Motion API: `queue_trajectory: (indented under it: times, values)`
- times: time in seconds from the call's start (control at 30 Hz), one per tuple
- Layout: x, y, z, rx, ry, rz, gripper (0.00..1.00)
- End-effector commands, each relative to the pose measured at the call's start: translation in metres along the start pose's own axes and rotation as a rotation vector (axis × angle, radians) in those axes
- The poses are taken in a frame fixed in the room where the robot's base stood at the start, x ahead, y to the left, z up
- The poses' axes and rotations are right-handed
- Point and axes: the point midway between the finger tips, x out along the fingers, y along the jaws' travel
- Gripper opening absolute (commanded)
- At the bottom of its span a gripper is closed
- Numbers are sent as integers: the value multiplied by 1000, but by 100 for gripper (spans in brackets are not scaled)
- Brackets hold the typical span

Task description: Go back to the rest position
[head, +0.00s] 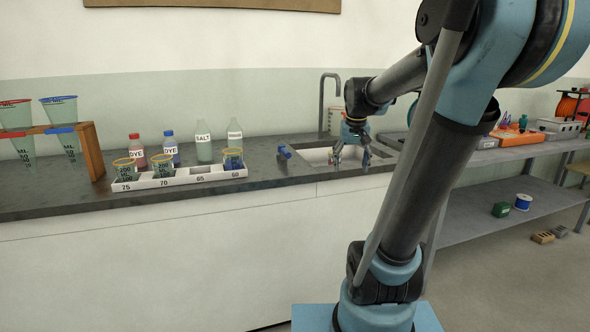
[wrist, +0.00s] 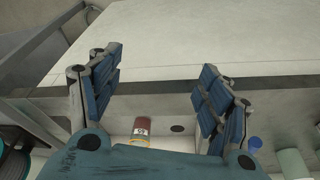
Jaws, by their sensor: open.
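My gripper (head: 352,158) is over the sink (head: 322,155) in the counter, pointing down, with its fingers apart. In the wrist view my gripper (wrist: 162,68) shows two blue-padded fingers spread wide with nothing gripped between them. A small reddish-brown item with a yellow band and a pale label (wrist: 142,130) shows beyond the gripper, in the pale basin beside a dark round spot. It is apart from the fingers. My arm hides part of the counter and sink surroundings in the head view.
A white numbered rack (head: 205,176) with several cups stands on the counter (head: 60,203). Behind it stand dye bottles, a salt bottle (head: 203,142) and another bottle. A wooden stand (head: 90,152) with cups is at left. A faucet (head: 322,100) rises behind the sink; a metal shelf (head: 490,210) stands right.

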Motion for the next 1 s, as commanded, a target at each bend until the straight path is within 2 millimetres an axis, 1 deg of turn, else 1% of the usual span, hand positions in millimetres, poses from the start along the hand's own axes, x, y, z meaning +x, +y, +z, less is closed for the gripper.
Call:
queue_trajectory:
  times: [0.03, 0.1, 0.37, 0.4, 0.6, 0.7, 0.8, 0.9, 1.0]
  values:
    - [3, 1, 19, -3, -3, -1, 71]
    - [7, 2, 41, -7, -8, -2, 71]
    - [32, 5, 125, -25, -28, -5, 71]
    - [37, 6, 138, -28, -31, -6, 71]
    - [65, 7, 197, -42, -44, -9, 71]
    - [79, 8, 221, -48, -51, -11, 71]
    - [90, 9, 239, -54, -56, -12, 71]
    - [96, 10, 249, -56, -59, -13, 71]
    - [99, 10, 253, -58, -60, -13, 71]
